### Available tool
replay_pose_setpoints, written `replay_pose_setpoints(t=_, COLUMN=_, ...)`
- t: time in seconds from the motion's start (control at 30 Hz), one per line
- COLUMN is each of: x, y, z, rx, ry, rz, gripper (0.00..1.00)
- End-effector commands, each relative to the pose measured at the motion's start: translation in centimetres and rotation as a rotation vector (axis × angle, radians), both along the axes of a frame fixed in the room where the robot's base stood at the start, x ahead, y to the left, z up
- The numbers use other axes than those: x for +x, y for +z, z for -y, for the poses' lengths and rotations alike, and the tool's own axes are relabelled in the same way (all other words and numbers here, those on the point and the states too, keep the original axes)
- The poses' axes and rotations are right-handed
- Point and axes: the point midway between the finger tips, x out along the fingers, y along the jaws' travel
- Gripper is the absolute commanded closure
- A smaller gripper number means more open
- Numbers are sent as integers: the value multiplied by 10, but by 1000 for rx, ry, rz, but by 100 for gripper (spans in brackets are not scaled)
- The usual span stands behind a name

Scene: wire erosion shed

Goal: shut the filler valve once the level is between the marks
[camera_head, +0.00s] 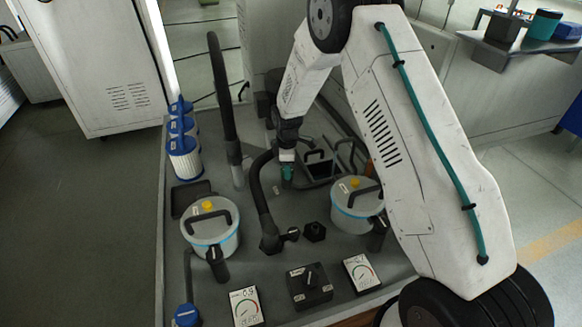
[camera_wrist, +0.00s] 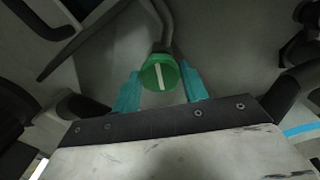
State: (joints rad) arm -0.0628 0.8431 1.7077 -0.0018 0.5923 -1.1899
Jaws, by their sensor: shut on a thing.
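My gripper (camera_head: 287,172) reaches down over the middle of the grey bench. In the wrist view its two teal fingers (camera_wrist: 159,82) are shut on a round green knob (camera_wrist: 152,68) on a grey stem or pipe. A white line on the knob runs nearly upright in that view, its top tilted slightly left. In the head view the fingers hide most of the knob. Two white pots with pale blue bands stand on the bench, one at left (camera_head: 210,236) and one at right (camera_head: 352,208), partly behind my arm. I cannot make out a liquid level or level marks.
Blue-capped filter cartridges (camera_head: 184,160) line the left edge. A tall dark hose (camera_head: 222,100) rises behind, and a black curved pipe (camera_head: 260,195) stands close to my gripper.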

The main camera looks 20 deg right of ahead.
Motion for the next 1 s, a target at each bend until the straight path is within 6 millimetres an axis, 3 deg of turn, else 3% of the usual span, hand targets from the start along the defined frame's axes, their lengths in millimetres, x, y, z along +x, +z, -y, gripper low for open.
replay_pose_setpoints(t=1.0, x=2, y=2, z=-1, rx=2, ry=-27, rz=6, gripper=80)
